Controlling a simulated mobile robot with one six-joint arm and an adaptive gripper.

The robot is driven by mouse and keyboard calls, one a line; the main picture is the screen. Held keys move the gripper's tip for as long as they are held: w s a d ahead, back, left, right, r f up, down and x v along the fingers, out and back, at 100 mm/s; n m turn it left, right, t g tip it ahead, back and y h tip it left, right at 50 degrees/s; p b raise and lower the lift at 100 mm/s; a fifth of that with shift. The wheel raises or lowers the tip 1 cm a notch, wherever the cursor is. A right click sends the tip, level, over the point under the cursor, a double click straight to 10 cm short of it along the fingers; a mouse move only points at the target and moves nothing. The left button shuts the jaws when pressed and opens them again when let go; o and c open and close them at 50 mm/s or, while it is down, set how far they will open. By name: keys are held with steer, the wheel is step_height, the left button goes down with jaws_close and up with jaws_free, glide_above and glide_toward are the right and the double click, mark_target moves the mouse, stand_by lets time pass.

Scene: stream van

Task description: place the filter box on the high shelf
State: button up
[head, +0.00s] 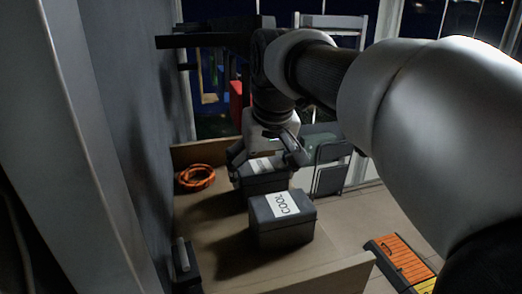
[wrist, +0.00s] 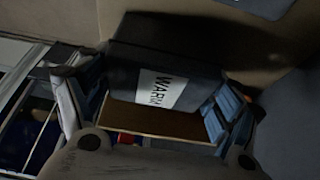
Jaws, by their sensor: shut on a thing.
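My gripper (head: 268,160) is shut on a dark grey box (head: 264,183) with a white label, one finger on each side. In the wrist view the label on this box (wrist: 190,65) reads WARM, and the blue-grey finger pads press its sides. I cannot tell whether its underside touches the surface below. A second, similar box (head: 292,231) labelled COOL stands just in front of it, in the head view. A dark shelf-like ledge (head: 200,41) sticks out high by the left wall; my arm partly covers its right side.
The boxes are in a wooden-edged bay (head: 335,275) with a low rim. A coil of orange cable (head: 196,178) lies at its back left, and a small dark device (head: 184,265) at front left. An orange-topped case (head: 400,262) is on the floor at right.

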steer(key=o, duration=1.1)
steer(key=shift+r, duration=0.25)
steer(key=p+v, duration=0.1)
steer(key=v, duration=1)
steer(key=shift+s+r, duration=0.2)
steer(key=shift+r, duration=0.15)
